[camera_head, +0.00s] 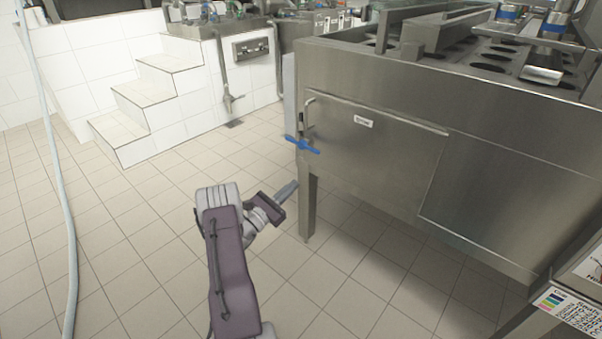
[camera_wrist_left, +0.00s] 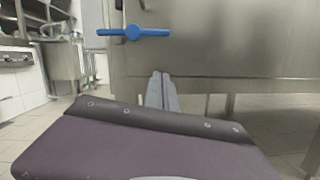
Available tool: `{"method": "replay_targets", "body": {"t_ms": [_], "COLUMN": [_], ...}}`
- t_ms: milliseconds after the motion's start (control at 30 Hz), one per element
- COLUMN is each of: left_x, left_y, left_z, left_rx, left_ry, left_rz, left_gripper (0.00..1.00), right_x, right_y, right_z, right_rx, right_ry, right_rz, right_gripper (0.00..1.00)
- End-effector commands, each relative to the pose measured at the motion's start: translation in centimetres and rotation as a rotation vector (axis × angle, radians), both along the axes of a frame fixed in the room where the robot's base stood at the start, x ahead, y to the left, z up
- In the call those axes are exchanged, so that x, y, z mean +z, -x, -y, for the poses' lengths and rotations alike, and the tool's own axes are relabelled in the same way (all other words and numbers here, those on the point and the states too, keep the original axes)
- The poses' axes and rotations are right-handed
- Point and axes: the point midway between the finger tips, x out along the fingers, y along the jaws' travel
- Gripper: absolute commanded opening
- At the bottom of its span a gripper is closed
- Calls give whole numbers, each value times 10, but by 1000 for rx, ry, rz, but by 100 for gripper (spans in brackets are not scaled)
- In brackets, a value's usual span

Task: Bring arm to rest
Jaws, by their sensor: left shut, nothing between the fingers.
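My left arm comes in from the bottom of the head view, and its gripper (camera_head: 292,186) points right, close to the front leg of the steel machine (camera_head: 470,180). The gripper is shut and empty. In the left wrist view the two grey fingers (camera_wrist_left: 161,90) lie side by side, below the machine's front panel. A blue handle (camera_head: 302,145) sits on the machine's left front corner, above my gripper and apart from it. It also shows in the left wrist view (camera_wrist_left: 133,32). My right gripper is not in view.
White tiled steps (camera_head: 140,110) stand at the back left. A pale hose (camera_head: 62,190) runs down the left side. The tiled floor (camera_head: 140,240) around the left arm is clear. A panel with a coloured label (camera_head: 565,305) is at the lower right.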

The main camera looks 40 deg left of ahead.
Motion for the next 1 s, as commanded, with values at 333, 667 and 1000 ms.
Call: {"method": "replay_targets", "body": {"t_ms": [333, 667, 1000], "left_x": [-3, -3, 120], "left_y": [11, 10, -51], "left_z": [-1, -1, 143], "left_rx": [0, 1, -328], "left_ry": [0, -1, -151], "left_rz": [0, 0, 125], "left_gripper": [0, 0, 0], "right_x": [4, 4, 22], "right_y": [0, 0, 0], "right_z": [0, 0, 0], "right_rx": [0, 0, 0], "right_ry": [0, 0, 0], "right_rz": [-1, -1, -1], "right_gripper": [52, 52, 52]}}
